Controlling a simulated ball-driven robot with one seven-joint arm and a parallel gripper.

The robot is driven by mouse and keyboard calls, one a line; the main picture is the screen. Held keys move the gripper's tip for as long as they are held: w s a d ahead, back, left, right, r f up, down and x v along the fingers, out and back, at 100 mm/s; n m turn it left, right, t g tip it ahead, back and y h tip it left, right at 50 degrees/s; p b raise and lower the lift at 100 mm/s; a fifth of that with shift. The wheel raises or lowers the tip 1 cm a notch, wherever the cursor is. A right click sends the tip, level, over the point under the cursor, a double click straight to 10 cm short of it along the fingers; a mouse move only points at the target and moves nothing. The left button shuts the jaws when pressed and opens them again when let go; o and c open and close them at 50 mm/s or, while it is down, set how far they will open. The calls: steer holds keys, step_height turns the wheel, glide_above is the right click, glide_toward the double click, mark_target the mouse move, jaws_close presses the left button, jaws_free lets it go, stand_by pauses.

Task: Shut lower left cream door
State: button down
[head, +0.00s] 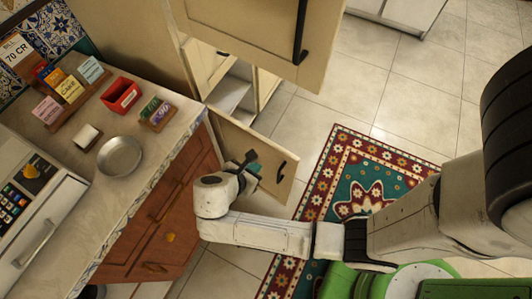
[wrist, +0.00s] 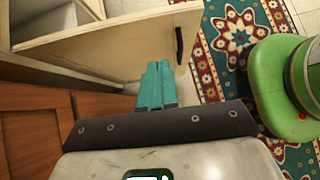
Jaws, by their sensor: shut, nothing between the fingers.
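The lower left cream door (head: 228,130) stands open in the head view, with a black handle (head: 281,171) near its free end. In the wrist view the door (wrist: 115,42) spans the upper middle, and its handle (wrist: 179,45) is at the right end. My gripper (head: 256,168) is in front of the door's handle side, short of the handle. In the wrist view the teal fingers of my gripper (wrist: 158,66) are together and empty, with their tips over the door's face. I cannot tell whether they touch it.
A larger cream door (head: 250,35) with a black handle stands open above. Cream shelves (head: 232,95) show behind. A counter (head: 75,190) with a metal bowl (head: 120,156) and a red box (head: 121,94) is left, above brown cabinets (head: 165,220). A patterned rug (head: 340,175) lies on the tiled floor.

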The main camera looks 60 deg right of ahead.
mark_target(278, 151)
steer(key=x, duration=0.3)
steer(key=d+r+x, duration=0.1)
steer(key=x, duration=0.6)
steer(key=shift+s+d, duration=0.1)
steer(key=shift+d, duration=0.85)
